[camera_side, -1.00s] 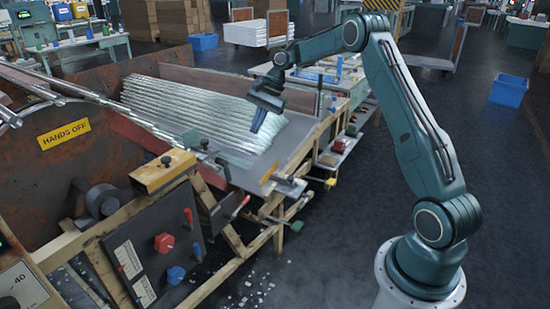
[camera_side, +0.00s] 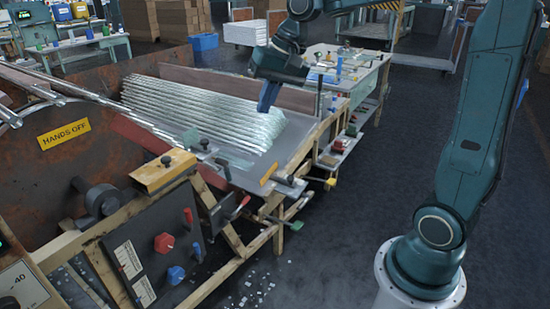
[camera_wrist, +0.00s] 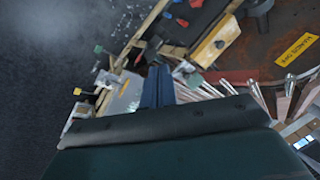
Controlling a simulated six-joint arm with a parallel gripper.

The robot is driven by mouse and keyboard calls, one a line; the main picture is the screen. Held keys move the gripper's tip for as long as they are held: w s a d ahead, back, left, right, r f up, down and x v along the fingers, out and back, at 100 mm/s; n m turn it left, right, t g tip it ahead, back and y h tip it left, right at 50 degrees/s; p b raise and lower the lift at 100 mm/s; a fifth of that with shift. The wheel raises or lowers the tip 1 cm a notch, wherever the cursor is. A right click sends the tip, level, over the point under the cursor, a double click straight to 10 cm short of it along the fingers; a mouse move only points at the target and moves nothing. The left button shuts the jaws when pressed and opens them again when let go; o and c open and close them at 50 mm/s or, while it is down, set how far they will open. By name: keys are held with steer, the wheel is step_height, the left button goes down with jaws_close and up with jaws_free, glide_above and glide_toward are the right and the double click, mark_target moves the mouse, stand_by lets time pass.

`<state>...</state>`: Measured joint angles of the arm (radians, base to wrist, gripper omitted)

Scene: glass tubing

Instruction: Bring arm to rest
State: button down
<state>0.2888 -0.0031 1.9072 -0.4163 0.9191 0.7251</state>
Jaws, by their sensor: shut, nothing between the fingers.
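My gripper (camera_side: 268,96) hangs fingers-down above the right end of the stacked glass tubes (camera_side: 200,108) in the side view. Its narrow blue fingers are shut together with nothing between them. In the wrist view the shut fingers (camera_wrist: 157,86) point toward the machine, and my dark wrist housing covers the lower part of that view. The glass tubes lie in a trough on the machine and show as pale rods (camera_wrist: 210,90) beside the fingers in the wrist view. My arm runs out of the top of the side view.
The machine with a yellow "HANDS OFF" sign (camera_side: 63,135) and a control panel (camera_side: 158,256) fills the left. A workbench with small items (camera_side: 350,68) stands behind my gripper. The dark floor (camera_side: 340,240) at front centre is open, with scattered glass bits (camera_side: 255,290).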

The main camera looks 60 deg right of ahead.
steer(key=s+a+f+n+t+h, duration=0.1)
steer(key=s+a+n, duration=0.1)
steer(key=s, duration=0.8)
steer(key=s+a+f+n, duration=0.1)
steer(key=s+n, duration=0.4)
steer(key=s, duration=0.5)
steer(key=shift+s+a+f+t+h, duration=0.15)
steer(key=shift+s+a+t+h, duration=0.25)
